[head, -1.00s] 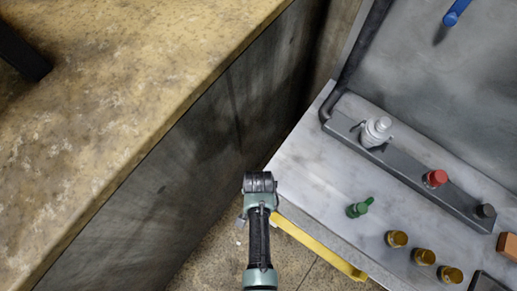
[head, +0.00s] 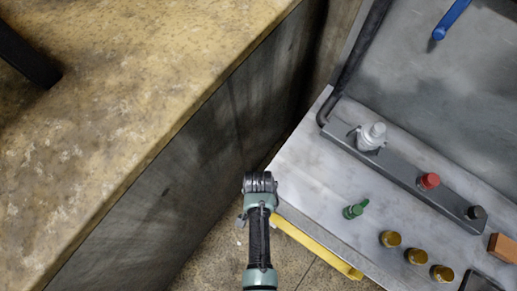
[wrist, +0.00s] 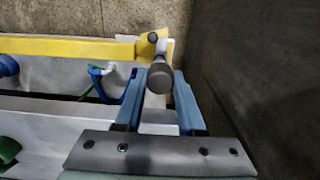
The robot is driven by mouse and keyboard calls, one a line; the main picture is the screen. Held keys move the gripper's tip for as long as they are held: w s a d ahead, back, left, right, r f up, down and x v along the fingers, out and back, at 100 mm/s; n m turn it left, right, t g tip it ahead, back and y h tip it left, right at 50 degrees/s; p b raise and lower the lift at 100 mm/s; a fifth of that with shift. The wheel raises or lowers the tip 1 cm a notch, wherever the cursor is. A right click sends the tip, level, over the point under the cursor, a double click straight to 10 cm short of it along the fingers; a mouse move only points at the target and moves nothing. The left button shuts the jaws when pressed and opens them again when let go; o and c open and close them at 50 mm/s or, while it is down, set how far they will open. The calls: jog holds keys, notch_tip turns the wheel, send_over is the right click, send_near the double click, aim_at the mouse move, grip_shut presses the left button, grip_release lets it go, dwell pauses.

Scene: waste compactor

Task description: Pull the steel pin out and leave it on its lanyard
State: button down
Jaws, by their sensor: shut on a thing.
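In the wrist view, the steel pin (wrist: 160,72) shows as a short grey rounded cylinder. It lies between the two blue-grey fingers of my gripper (wrist: 158,88), which is shut on it. The pin's far end is close to a bracket (wrist: 147,46) at the end of a yellow bar (wrist: 70,48). I cannot tell whether the pin is still in a hole there. A small white part (wrist: 165,46) is beside the bracket; I cannot make out a lanyard. In the head view my arm hides the gripper and pin; the yellow bar (head: 320,248) shows to its right.
The grey panel (head: 300,170) at the right carries a grey knob (head: 372,136), a red button (head: 429,181), a green switch (head: 355,210) and several brass knobs (head: 416,256). A dark wall (head: 190,165) with a stone-like top (head: 120,100) stands left of my arm. A blue handle (head: 452,18) is at top right.

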jog(key=shift+r+p, duration=2.25)
jog(key=shift+r, duration=0.2)
notch_tip(320, 180, up, 7)
jog(key=p, duration=0.7)
jog(key=shift+r, duration=0.15)
jog(key=shift+d, duration=0.1)
jog(key=w+d+b, duration=0.3)
jog(key=w+d, duration=0.2)
jog(key=d, duration=0.6)
jog(key=shift+w+d+b, duration=0.3)
jog(key=shift+b, duration=0.05)
dwell(2.0)
jog(key=shift+f, duration=0.2)
jog(key=shift+f+b, duration=0.3)
